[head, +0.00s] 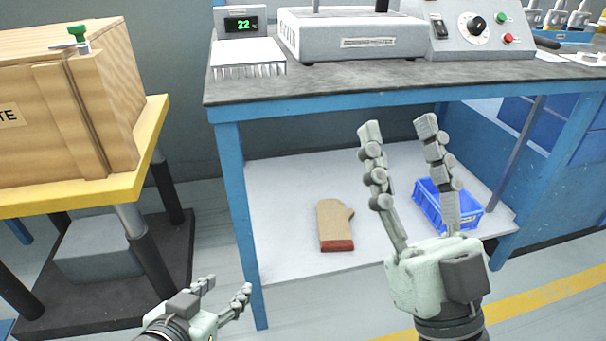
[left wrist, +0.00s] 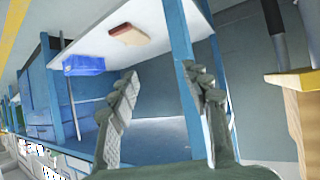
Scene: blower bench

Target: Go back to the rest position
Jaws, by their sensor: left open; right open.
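My left gripper (head: 224,291) is low at the bottom left of the head view, in front of the blue bench leg, open and empty. It also shows in the left wrist view (left wrist: 158,90), fingers apart with nothing between them. My right gripper (head: 398,130) is raised in front of the bench, fingers pointing up and spread apart, open and empty.
The bench (head: 330,90) carries a display box (head: 240,22) reading 22 and a control panel (head: 475,30). Its lower shelf (head: 285,210) holds an oven mitt (head: 334,224) and a blue crate (head: 428,205). A wooden crate (head: 60,110) stands on a yellow-edged lift table (head: 150,135) at left.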

